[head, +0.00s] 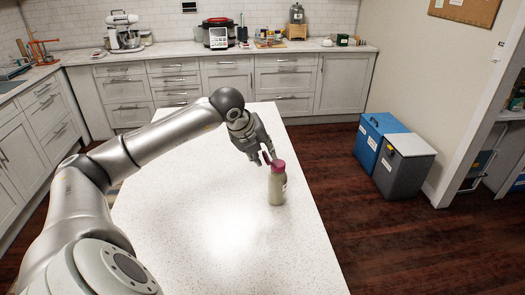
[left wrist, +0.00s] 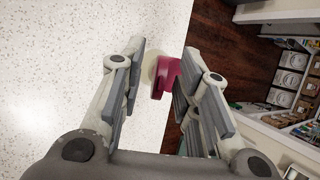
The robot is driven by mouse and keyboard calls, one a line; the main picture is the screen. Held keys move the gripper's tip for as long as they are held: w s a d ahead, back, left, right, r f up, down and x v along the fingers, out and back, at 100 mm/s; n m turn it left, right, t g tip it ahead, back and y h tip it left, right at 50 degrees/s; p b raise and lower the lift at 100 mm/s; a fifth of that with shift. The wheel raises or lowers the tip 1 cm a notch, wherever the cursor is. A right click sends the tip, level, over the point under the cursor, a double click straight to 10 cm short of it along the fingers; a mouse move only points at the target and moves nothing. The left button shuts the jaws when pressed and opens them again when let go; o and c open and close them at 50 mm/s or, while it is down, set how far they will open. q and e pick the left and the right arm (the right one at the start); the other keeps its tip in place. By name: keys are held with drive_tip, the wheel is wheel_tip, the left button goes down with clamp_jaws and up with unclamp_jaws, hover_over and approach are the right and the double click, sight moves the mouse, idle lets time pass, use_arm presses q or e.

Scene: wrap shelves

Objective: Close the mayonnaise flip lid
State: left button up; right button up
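The mayonnaise bottle (head: 277,188) stands upright on the white countertop, pale with a magenta cap (head: 278,166). A small magenta piece (head: 266,157) rises at the cap's left side and looks like the flip lid standing open. My left gripper (head: 262,156) is beside the cap, just above and to its left. In the left wrist view its fingers (left wrist: 160,85) are open, and the magenta cap (left wrist: 160,78) shows between them, closer to the right finger, which hides part of it. I cannot tell if that finger touches it. My right gripper is not in view.
The white island countertop (head: 190,215) is otherwise clear around the bottle. Its right edge is close to the bottle, with dark wood floor beyond. Blue (head: 378,140) and grey (head: 403,165) bins stand at the right. Cabinets and a back counter (head: 180,50) are far off.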

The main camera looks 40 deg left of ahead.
use_arm(q)
drive_tip(key=shift+c, duration=0.2)
clamp_jaws()
drive_tip(key=p, duration=0.2)
drive_tip(key=r+g+y+p, duration=0.1)
drive_tip(key=p, duration=0.1)
drive_tip(key=shift+w+d+r+m+g+p, duration=0.1)
drive_tip(key=shift+w+d+m+g+p, duration=0.2)
drive_tip(key=shift+w+d+p, duration=0.1)
drive_tip(key=shift+w+d+g+y+p, duration=0.2)
drive_tip(key=shift+w+g+y+p, duration=0.15)
drive_tip(key=shift+g+y+p, duration=0.5)
drive_tip(key=shift+w+d+f+m+g+y+p, duration=0.2)
drive_tip(key=shift+g+y+p, duration=0.15)
drive_tip(key=shift+g, duration=0.15)
drive_tip(key=shift+w+d+f+m+g+y+p, duration=0.1)
drive_tip(key=shift+w+m+g+y+p, duration=0.15)
drive_tip(key=shift+g, duration=0.2)
drive_tip(key=shift+s, duration=0.1)
drive_tip(key=shift+o, duration=0.2)
unclamp_jaws()
